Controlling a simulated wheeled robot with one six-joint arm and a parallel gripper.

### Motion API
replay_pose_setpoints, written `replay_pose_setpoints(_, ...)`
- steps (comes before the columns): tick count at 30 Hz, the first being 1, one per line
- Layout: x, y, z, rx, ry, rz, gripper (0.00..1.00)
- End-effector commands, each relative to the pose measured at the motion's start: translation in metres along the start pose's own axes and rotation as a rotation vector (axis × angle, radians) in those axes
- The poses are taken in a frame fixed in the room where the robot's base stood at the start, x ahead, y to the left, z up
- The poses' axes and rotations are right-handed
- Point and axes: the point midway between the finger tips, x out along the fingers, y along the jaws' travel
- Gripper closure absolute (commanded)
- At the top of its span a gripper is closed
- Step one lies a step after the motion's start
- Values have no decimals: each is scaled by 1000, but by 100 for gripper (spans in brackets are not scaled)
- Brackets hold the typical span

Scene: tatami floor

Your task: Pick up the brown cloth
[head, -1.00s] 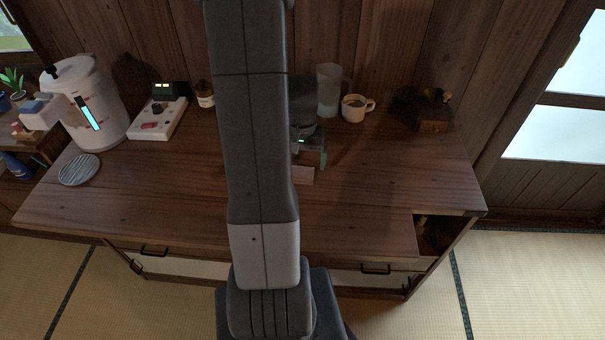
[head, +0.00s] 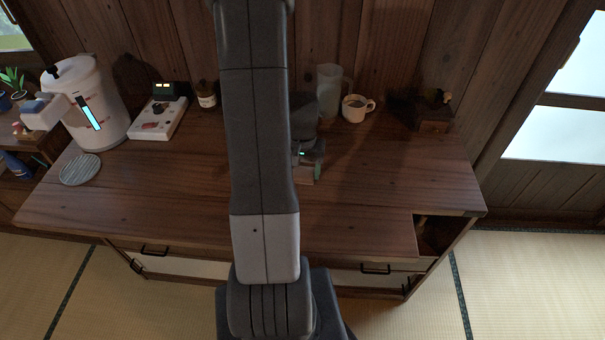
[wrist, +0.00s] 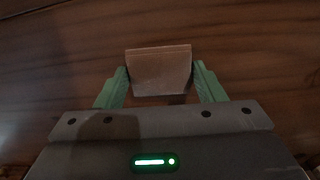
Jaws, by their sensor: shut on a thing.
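The brown cloth (wrist: 160,70) is a small, folded, light-brown block in the wrist view, between the two green fingers of my gripper (wrist: 160,78). The gripper is shut on it, with a finger against each side. The cloth is at the desktop; whether it touches the wood or is just above it, I cannot tell. In the head view my gripper (head: 311,172) is low over the middle of the wooden desk, and a bit of the cloth (head: 302,176) shows beside its fingers. My arm hides much of that area.
The wooden desk (head: 150,205) is mostly clear in front. A glass pitcher (head: 328,88) and a mug of dark drink (head: 356,108) stand behind the gripper. A water boiler (head: 92,100), a round grey coaster (head: 80,169) and a white device (head: 158,119) are at left. A dark wooden object (head: 434,115) stands back right.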

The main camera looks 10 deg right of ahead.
Motion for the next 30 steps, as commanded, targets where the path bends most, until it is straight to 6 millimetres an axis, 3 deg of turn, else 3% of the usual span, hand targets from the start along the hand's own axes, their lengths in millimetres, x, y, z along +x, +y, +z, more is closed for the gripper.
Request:
replay_pose_setpoints(8,-11,0,-1,0,3,-1,59)
replay_pose_setpoints(21,-83,0,-1,0,5,-1,59)
replay_pose_setpoints(30,-100,0,0,0,1,0,59)
